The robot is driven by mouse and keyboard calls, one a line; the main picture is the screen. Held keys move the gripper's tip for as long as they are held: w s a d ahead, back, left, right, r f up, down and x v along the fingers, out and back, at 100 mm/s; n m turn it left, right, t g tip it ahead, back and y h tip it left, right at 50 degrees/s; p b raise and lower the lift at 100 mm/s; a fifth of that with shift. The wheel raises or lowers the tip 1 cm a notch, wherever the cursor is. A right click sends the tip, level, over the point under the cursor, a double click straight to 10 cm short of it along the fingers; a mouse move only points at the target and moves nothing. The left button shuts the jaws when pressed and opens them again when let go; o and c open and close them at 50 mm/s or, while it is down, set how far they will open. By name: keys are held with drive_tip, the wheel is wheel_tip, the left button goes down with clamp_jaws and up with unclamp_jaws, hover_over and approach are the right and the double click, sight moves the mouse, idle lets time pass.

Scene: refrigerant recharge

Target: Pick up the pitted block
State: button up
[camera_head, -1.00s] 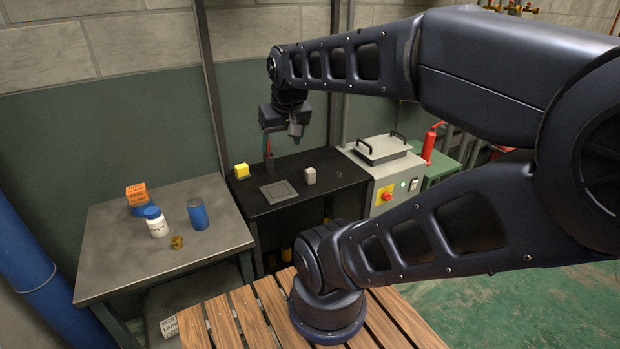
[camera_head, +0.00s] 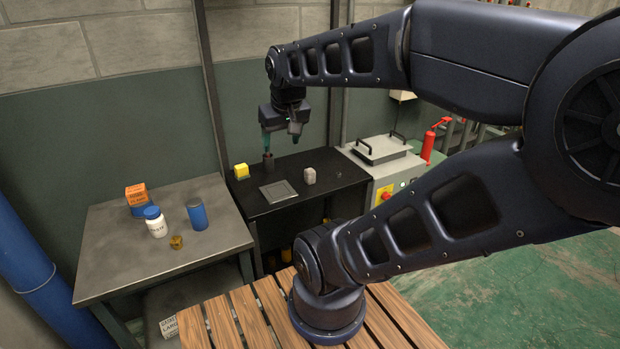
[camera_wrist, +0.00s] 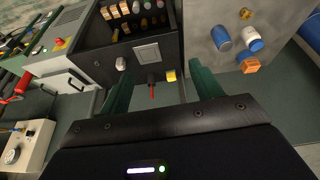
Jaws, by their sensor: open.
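Two small blocks could be the pitted one, and I cannot tell surface pits clearly on either. A smooth-looking yellow block (camera_head: 241,171) sits at the black table's back left. My gripper (camera_head: 280,143) is open and empty, above the back of the black table, away from all the blocks.
A square plate (camera_head: 278,192) lies on the black table (camera_head: 300,206). A blue can (camera_head: 197,214), a white bottle (camera_head: 156,224) and an orange box (camera_head: 136,194) stand on the grey table. A control box (camera_head: 378,172) stands at right.

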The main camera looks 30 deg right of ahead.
drive_tip(key=w+d+f+n+g+h, duration=0.25)
drive_tip(key=w+d+f, duration=0.25)
drive_tip(key=w, duration=0.3)
drive_tip(key=n+g+h, duration=0.2)
drive_tip(key=n+h, duration=0.9)
drive_tip(key=n, duration=0.5)
approach(306, 171)
drive_tip(key=shift+s+d+f+t, duration=0.1)
drive_tip(key=shift+d+f+t, duration=0.2)
drive_tip(key=shift+d, duration=0.3)
drive_tip(key=x, duration=0.5)
drive_tip(key=shift+d+f, duration=0.2)
drive_tip(key=shift+d, duration=0.15)
drive_tip(key=shift+x, duration=2.55)
drive_tip(key=shift+c, duration=0.5)
drive_tip(key=shift+r, duration=0.1)
clamp_jaws()
